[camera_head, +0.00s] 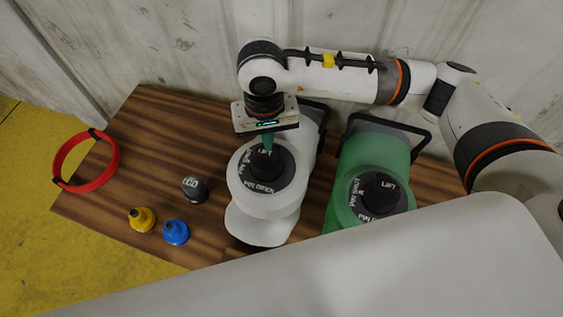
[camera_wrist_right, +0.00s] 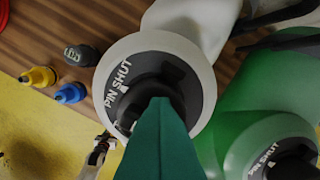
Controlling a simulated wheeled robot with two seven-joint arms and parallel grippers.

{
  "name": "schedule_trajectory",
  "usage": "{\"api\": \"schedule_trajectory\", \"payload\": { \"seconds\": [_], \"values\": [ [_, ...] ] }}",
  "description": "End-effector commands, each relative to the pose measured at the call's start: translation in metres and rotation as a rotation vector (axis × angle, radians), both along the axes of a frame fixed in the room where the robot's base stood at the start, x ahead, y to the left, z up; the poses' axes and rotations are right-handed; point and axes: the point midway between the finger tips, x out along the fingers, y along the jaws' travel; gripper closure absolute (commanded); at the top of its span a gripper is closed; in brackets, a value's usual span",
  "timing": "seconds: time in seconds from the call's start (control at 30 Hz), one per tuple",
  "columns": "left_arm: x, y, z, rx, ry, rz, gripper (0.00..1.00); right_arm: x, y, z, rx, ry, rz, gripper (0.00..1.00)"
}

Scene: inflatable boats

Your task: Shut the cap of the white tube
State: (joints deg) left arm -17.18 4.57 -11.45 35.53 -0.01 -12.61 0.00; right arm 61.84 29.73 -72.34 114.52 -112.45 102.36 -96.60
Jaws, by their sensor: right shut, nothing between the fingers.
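The white tube (camera_head: 264,222) stands on the wooden table, its rounded end up. A dark round valve plate (camera_head: 287,181) on it has white lettering, including LIFT and PIN OPEN. PIN SHUT reads on the plate in the wrist view (camera_wrist_right: 116,92). A black cap (camera_head: 262,166) sits in the middle of the plate. My right gripper (camera_head: 267,144) points down over the cap, its teal fingers together. In the wrist view the fingers (camera_wrist_right: 160,104) overlap the cap and hide part of it. I cannot tell whether they touch it. My left gripper does not show clearly.
A green tube (camera_head: 350,196) with a similar black cap stands close on the right. Dark (camera_head: 194,189), yellow (camera_head: 142,220) and blue (camera_head: 176,233) small nozzle-like pieces and a red ring (camera_head: 60,165) lie to the left. A wall stands behind.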

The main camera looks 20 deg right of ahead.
Motion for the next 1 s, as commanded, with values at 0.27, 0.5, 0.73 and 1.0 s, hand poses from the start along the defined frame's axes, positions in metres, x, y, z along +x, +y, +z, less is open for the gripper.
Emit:
{"api": "schedule_trajectory", "payload": {
  "seconds": [0.27,0.5,0.73,1.0],
  "values": [
    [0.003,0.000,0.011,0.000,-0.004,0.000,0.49,-0.010,0.007,0.032,0.017,0.023,0.028,1.00],
    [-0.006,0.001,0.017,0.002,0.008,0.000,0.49,-0.008,0.005,0.055,0.011,0.020,0.021,1.00],
    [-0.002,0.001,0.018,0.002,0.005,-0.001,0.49,-0.007,0.004,0.062,0.009,0.020,0.018,1.00],
    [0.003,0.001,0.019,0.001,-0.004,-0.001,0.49,-0.007,0.003,0.062,0.008,0.019,0.017,1.00]
  ]
}}
